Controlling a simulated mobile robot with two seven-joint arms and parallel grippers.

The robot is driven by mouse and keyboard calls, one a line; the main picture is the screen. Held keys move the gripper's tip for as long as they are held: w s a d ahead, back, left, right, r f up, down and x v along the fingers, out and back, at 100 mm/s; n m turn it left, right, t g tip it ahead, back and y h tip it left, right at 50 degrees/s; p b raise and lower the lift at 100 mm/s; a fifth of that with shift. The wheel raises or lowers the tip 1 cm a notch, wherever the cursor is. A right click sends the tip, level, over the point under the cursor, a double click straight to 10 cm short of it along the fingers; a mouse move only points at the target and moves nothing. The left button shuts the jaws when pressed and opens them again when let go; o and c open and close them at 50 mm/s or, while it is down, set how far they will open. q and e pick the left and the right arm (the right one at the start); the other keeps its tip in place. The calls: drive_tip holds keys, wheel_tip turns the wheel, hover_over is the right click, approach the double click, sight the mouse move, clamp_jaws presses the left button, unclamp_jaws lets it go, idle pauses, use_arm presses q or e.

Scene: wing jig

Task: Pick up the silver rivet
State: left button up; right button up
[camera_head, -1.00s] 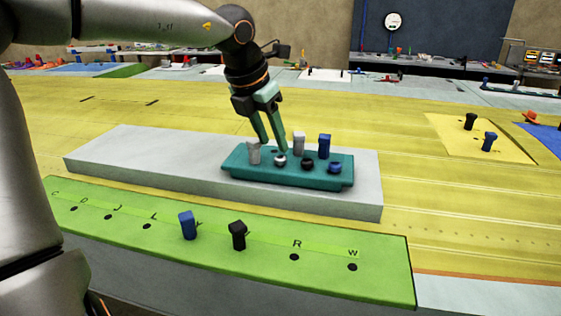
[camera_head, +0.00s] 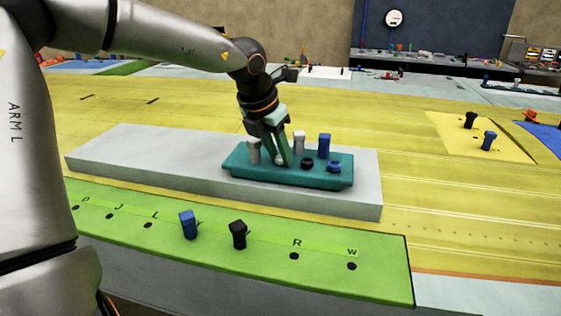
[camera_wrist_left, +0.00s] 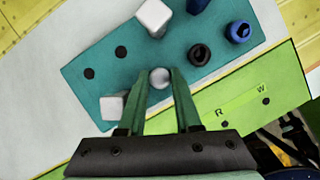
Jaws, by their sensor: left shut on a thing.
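The silver rivet (camera_head: 280,160) has a round, shiny head and is at the teal tray (camera_head: 320,181), near its front left part. My left gripper (camera_head: 279,158) reaches down to it from above, its green fingers on either side of the head. In the left wrist view the rivet (camera_wrist_left: 160,77) sits between the two fingertips (camera_wrist_left: 160,74), which are shut on it. The rivet's shank is hidden. My right gripper is in neither view.
On the tray are two light grey blocks (camera_head: 299,143), a blue peg (camera_head: 324,145), a black ring-like piece (camera_head: 307,163) and a blue one (camera_head: 334,167). The tray stands on a grey slab (camera_head: 130,160). A green strip (camera_head: 380,270) in front holds a blue peg (camera_head: 188,225) and a black peg (camera_head: 238,234).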

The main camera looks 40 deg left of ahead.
sight(278, 157)
use_arm(q)
clamp_jaws()
wheel_tip(278, 157, up, 10)
idle(0.4)
drive_tip(key=shift+s, duration=0.1)
idle(0.6)
